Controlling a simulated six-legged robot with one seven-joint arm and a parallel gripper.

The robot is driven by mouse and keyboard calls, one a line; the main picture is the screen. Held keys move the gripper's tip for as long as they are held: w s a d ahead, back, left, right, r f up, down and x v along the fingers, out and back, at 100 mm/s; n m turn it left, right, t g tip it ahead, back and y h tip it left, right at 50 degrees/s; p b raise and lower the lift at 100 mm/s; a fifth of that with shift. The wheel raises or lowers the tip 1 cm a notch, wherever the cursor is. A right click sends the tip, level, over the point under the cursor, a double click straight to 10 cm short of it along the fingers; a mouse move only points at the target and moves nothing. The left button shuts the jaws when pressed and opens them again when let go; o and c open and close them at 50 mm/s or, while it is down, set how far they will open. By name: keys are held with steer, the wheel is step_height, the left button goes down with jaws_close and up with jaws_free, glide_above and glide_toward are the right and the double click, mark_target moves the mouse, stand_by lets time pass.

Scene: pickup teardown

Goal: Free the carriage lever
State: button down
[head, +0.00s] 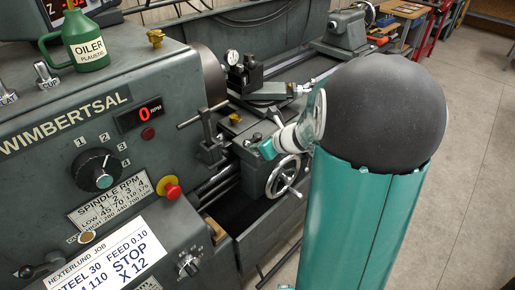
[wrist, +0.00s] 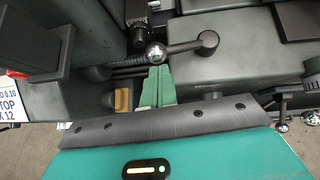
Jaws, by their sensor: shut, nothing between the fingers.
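A dark lever (wrist: 184,47) with a shiny ball knob (wrist: 156,53) lies across the upper middle of the wrist view, its round hub at the right. I take it for the carriage lever. My gripper (wrist: 158,72) has its two green fingers shut together and empty. In that view its tips are just below the ball knob; I cannot tell whether they touch it. In the head view my arm covers part of the lathe carriage (head: 255,128), and the lever cannot be made out clearly there.
A tan block (wrist: 122,102) is left of my fingers. A handwheel (head: 283,176) is on the carriage front. A red stop button (head: 172,190), a speed dial (head: 97,170) and a green oiler (head: 84,42) are on the headstock. Open floor (head: 470,190) is at right.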

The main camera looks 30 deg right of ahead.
mark_target(247, 146)
steer(key=shift+w+a+m+h, duration=0.3)
steer(key=shift+w+a+m, duration=0.1)
steer(key=shift+a, duration=0.2)
steer(key=shift+w+a, duration=0.55)
steer(key=shift+a, duration=0.05)
steer(key=shift+w+a, duration=0.1)
steer(key=shift+a, duration=0.05)
stand_by(0.3)
